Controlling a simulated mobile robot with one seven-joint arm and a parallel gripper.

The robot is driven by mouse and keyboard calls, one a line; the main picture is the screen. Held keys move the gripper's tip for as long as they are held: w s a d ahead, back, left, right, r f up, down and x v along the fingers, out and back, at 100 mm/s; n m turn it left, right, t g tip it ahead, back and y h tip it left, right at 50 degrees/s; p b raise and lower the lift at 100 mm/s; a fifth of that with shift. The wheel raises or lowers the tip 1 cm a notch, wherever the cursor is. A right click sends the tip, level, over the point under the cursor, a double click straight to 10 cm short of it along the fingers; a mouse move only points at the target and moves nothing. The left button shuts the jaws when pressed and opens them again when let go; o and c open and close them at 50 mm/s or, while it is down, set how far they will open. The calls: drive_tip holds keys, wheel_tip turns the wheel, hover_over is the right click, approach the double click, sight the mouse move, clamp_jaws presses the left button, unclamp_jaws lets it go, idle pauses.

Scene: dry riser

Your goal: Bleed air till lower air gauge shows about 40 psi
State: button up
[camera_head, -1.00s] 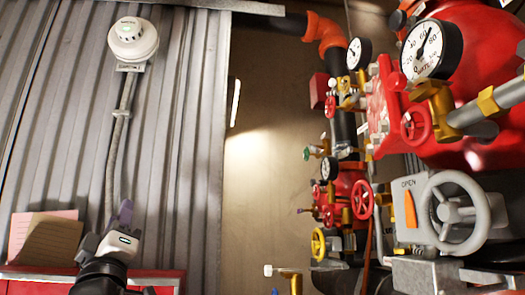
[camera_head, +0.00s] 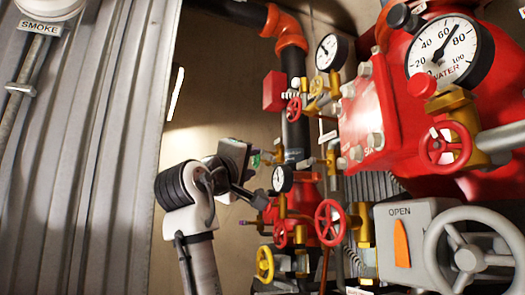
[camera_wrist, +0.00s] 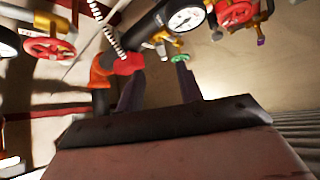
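The lower gauge (camera_head: 281,178) is small with a white dial, beside the dark riser pipe; it also shows in the wrist view (camera_wrist: 187,19). Its reading is too small to tell. A small green knob (camera_head: 255,160) on a brass fitting is just above and left of it. In the wrist view the green knob (camera_wrist: 180,58) shows just beyond the right fingertip. My gripper (camera_wrist: 158,80) has its two dark fingers apart, with nothing seen held between them. In the head view my gripper (camera_head: 238,157) is close to the green knob; contact cannot be told.
An upper gauge (camera_head: 331,52) and a large water gauge (camera_head: 450,48) stand to the right. Red handwheels (camera_head: 329,222), a yellow handwheel (camera_head: 264,264) and a grey OPEN wheel (camera_head: 470,258) crowd the right side. A corrugated wall (camera_head: 75,150) stands left.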

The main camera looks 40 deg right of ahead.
sight(267, 157)
drive_tip(key=p+x, duration=0.3)
drive_tip(key=x, duration=0.4)
drive_tip(key=shift+w+d+r+p, duration=0.15)
drive_tip(key=shift+w+d+p, duration=0.1)
drive_tip(key=shift+p, duration=0.05)
drive_tip(key=shift+w+d, duration=0.2)
drive_tip(key=shift+d, duration=0.2)
clamp_jaws()
